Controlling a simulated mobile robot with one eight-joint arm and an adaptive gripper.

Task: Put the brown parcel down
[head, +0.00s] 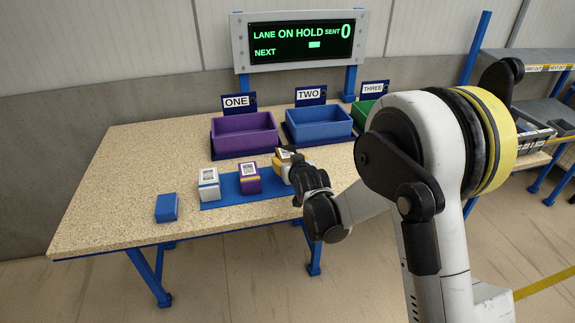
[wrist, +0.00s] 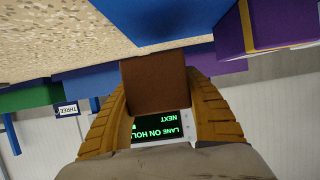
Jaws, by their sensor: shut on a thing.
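The brown parcel (wrist: 155,85) shows as a plain brown face between the two yellow-brown ribbed fingers of my gripper (wrist: 160,78) in the wrist view. My gripper is shut on it. In the head view my gripper (head: 293,164) is at the right end of the blue mat (head: 217,205), and the parcel there is mostly hidden behind it. I cannot tell whether the parcel touches the mat. A purple parcel (head: 249,183) with a white label stands on the mat to the left, and a white parcel (head: 208,189) stands farther left.
A purple bin (head: 247,145) under sign ONE, a blue bin (head: 318,136) under sign TWO and a partly hidden green bin (head: 361,111) under sign THREE line the back. A small blue box (head: 166,208) lies left of the mat. The display (head: 303,42) reads LANE ON HOLD, SENT 0. The table's left side is clear.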

